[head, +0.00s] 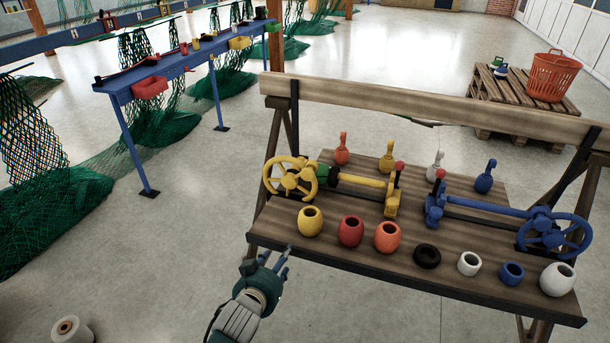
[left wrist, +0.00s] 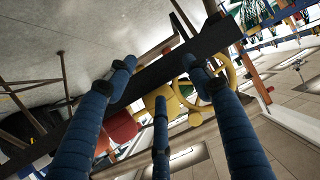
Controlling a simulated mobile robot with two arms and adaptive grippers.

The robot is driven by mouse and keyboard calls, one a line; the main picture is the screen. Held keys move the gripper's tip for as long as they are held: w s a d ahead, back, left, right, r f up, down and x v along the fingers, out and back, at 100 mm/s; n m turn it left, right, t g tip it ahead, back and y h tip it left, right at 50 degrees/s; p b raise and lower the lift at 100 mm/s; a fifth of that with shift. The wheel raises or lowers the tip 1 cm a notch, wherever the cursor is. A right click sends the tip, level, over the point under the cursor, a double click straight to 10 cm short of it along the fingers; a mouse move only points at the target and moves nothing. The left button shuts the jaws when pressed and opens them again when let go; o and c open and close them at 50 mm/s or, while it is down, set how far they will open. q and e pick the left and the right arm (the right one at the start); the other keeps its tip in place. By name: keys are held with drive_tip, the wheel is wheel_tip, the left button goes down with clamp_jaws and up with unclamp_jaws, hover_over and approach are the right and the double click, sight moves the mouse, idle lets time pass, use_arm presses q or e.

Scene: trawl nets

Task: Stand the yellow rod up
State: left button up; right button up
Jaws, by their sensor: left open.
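A long yellow rod (head: 362,180) lies roughly level on the wooden bench (head: 330,235), between a green collar beside the yellow handwheel (head: 291,178) and a yellow block (head: 392,202). A short upright lever with a red knob (head: 399,166) stands by that block. My left gripper (head: 286,262) is open and empty in front of the bench's front left edge, apart from the rod. In the left wrist view its fingers (left wrist: 160,80) are spread, with the yellow handwheel (left wrist: 222,88) and a yellow pot (left wrist: 165,108) beyond. My right gripper is not in view.
Several pots line the bench front, including yellow (head: 310,222), red (head: 350,231) and orange (head: 387,237). A blue handwheel mechanism (head: 553,235) sits at right. Bottle-like pieces stand behind, including a yellow one (head: 387,156).

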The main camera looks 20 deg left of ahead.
use_arm(q)
drive_tip(key=w+r+t, duration=0.2)
drive_tip(key=w+r, duration=0.1)
drive_tip(key=r, duration=0.6)
drive_tip(key=t+h, duration=0.1)
drive_tip(key=t, duration=0.2)
approach(307, 175)
drive_tip(key=w+b, duration=0.2)
drive_tip(key=w, duration=0.1)
drive_tip(key=w+b, duration=0.3)
drive_tip(key=w, duration=0.1)
drive_tip(key=shift+w+f, duration=0.2)
drive_tip(key=shift+w, duration=0.1)
drive_tip(key=shift+w+r, duration=0.1)
drive_tip(key=shift+w, duration=0.5)
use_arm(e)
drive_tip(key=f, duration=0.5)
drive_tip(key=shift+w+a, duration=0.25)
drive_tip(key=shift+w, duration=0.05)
use_arm(q)
drive_tip(key=shift+r, duration=0.1)
clamp_jaws()
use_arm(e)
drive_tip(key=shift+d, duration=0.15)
